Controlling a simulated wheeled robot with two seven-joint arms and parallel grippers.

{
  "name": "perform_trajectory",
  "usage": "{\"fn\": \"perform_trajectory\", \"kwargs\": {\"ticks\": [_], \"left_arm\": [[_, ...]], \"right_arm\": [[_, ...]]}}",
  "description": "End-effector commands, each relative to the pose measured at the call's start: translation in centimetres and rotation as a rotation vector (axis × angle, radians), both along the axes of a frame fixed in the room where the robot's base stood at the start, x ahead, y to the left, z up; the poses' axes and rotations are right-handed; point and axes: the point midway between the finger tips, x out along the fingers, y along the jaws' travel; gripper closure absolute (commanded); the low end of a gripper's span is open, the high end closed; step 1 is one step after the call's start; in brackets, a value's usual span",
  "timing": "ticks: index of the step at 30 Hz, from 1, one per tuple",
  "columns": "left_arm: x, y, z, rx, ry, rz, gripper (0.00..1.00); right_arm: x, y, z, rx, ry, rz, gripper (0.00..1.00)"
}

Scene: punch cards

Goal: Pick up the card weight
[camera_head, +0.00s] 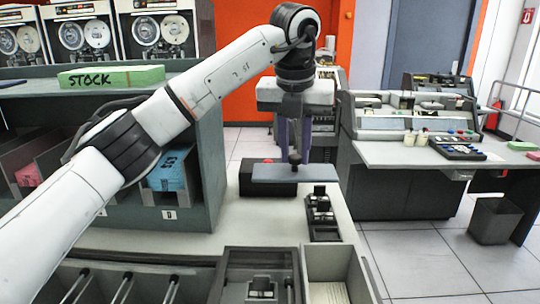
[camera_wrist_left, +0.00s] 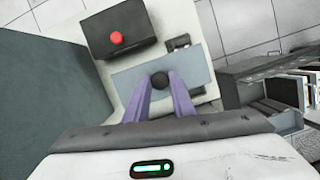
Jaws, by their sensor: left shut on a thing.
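The card weight (camera_head: 270,174) is a flat blue-grey plate with a round black knob on top. It is over the far end of the light counter, and it also shows in the left wrist view (camera_wrist_left: 198,73). My left gripper (camera_head: 295,157) comes down from above, and its two purple fingers are shut on the knob. The wrist view shows the fingertips (camera_wrist_left: 160,83) on both sides of the knob. I cannot tell whether the plate touches the counter. My right gripper is not in view.
A dark box with a red button (camera_head: 267,161) stands just behind the plate. Black devices (camera_head: 320,215) sit in front of it along the counter's right edge. A shelf unit with blue cards (camera_head: 168,172) is to the left. A light open tray (camera_head: 338,262) is at the front.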

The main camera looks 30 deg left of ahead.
Motion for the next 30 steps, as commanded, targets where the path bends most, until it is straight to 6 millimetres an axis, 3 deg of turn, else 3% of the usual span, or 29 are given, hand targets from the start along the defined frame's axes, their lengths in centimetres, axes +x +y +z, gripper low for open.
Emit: {"fn": "perform_trajectory", "kwargs": {"ticks": [6,15,30], "left_arm": [[2.3,-5.0,0.3,0.002,-0.004,0.0,1.0],[4.5,-9.6,0.3,0.001,-0.004,0.001,1.0],[5.7,-11.7,0.2,0.0,-0.004,0.002,1.0]], "right_arm": [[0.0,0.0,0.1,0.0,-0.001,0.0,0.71],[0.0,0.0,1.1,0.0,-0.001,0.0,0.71],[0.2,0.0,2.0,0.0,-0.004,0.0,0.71]]}}
